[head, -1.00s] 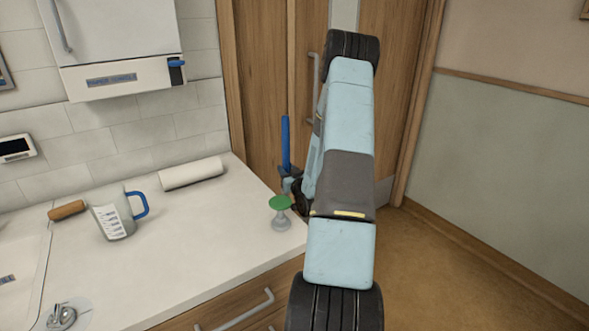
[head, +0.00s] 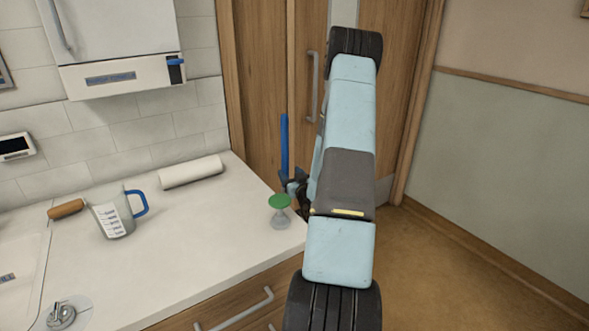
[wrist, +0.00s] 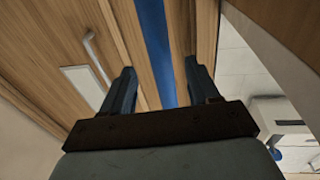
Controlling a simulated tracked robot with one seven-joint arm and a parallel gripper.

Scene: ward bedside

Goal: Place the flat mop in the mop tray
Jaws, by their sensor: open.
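The flat mop shows only as its upright blue handle (head: 284,145), standing beyond the counter's far right corner in the head view. Its lower part and head are hidden behind the counter. In the wrist view the blue handle (wrist: 155,45) runs between my two fingers, with gaps to each side. My gripper (wrist: 160,78) is open. In the head view it is a dark shape (head: 297,187) beside the handle, partly covered by my arm. Whether the fingers touch the handle cannot be told. The mop tray is not seen in either view.
A wooden door (head: 262,80) stands behind the handle. Open floor (head: 450,270) lies to the right.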

